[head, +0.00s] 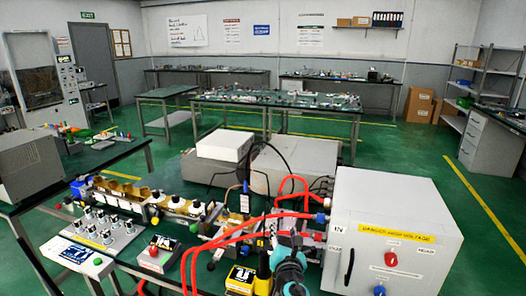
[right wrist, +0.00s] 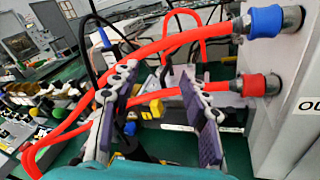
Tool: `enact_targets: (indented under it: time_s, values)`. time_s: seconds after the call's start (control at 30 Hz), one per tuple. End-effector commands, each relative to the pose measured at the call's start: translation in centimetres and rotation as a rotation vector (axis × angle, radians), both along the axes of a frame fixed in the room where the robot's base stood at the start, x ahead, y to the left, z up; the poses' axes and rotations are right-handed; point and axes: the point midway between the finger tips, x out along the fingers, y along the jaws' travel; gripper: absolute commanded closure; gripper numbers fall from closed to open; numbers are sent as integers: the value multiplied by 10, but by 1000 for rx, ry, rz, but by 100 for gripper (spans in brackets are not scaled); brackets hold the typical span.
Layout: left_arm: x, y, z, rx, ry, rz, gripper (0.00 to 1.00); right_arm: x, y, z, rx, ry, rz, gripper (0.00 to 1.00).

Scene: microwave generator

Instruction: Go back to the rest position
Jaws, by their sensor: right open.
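My right gripper (head: 288,240) is in front of the cabinet's left side, low in the head view, with its teal wrist below it. In the right wrist view, its two purple-padded fingers (right wrist: 162,90) stand apart. A red hose (right wrist: 160,96) crosses the gap between the fingers; I cannot tell if it is between them or beyond them. Nothing is visibly clamped. The hose ends in a red connector (right wrist: 258,85) on the cabinet. A second hose above it ends in a blue connector (right wrist: 270,20). My left gripper is not in view.
The grey high-voltage cabinet (head: 400,222) stands close on the right. Red hoses (head: 215,243) loop across the bench to the left. A control box (head: 78,256), a red-button box (head: 158,255) and a yellow block (head: 240,279) crowd the front. Green floor (head: 420,150) is open beyond.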

Motion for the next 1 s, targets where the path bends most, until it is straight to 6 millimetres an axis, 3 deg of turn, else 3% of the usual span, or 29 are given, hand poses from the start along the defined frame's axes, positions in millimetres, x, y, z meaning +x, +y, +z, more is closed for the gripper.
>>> enact_targets:
  time_s: [0.03, 0.1, 0.2, 0.33, 0.5, 0.63, 0.8, 1.0]
  values:
    - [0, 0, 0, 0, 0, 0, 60, -15, -29, 5, 176, 36, -78, 55]
    - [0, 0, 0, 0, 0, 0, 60, -38, -66, 5, 456, 85, -199, 55]
    - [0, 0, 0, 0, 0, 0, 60, -79, -108, -5, 855, 144, -385, 55]
    - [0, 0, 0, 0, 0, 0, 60, -144, -140, -32, 1359, 199, -645, 55]
    - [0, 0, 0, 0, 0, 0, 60, -227, -143, -71, 1924, 241, -991, 55]
    - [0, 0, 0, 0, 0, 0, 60, -271, -129, -91, 2203, 258, -1197, 55]
    - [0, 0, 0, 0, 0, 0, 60, -294, -117, -101, 2358, 270, -1324, 55]
    - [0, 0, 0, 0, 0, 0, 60, -296, -115, -102, 2372, 271, -1336, 55]
